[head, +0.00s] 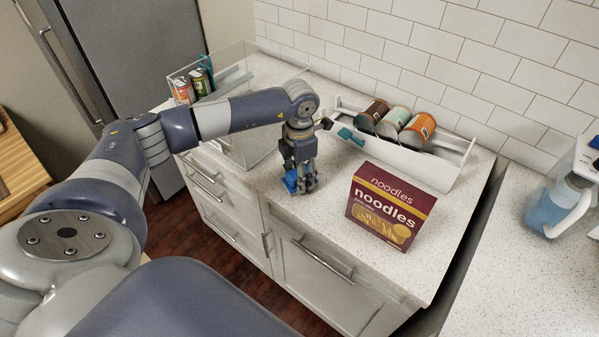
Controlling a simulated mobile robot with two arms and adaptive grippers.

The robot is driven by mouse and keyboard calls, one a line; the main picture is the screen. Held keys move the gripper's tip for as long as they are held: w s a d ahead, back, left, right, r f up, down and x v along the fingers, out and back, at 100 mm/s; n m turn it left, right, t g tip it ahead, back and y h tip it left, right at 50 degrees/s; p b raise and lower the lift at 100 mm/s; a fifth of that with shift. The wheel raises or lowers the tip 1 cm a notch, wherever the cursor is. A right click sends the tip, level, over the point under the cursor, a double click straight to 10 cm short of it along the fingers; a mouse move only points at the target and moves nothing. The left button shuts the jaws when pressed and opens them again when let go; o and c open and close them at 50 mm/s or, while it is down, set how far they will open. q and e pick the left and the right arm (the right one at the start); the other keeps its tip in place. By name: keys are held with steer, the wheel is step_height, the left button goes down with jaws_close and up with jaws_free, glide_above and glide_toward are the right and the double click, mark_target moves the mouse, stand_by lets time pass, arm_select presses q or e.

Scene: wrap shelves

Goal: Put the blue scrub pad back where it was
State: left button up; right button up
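The blue scrub pad (290,182) shows as a small bright blue patch low on the counter, at the left side of my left gripper's fingers. My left gripper (302,187) points down at the counter near its front edge. The fingers partly cover the pad, and I cannot tell whether they are closed on it or only beside it. My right gripper is not in view.
A noodles box (390,207) stands right of my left gripper. Behind it, a white rack (420,165) holds several cans and a teal-handled tool (350,137). A clear bin (235,60) with cans stands at the left. A blue pitcher (548,212) is far right.

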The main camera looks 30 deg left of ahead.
arm_select(q)
steer(key=shift+f, duration=0.2)
steer(key=o, duration=0.9)
steer(key=shift+r, duration=0.1)
steer(key=shift+o, duration=0.2)
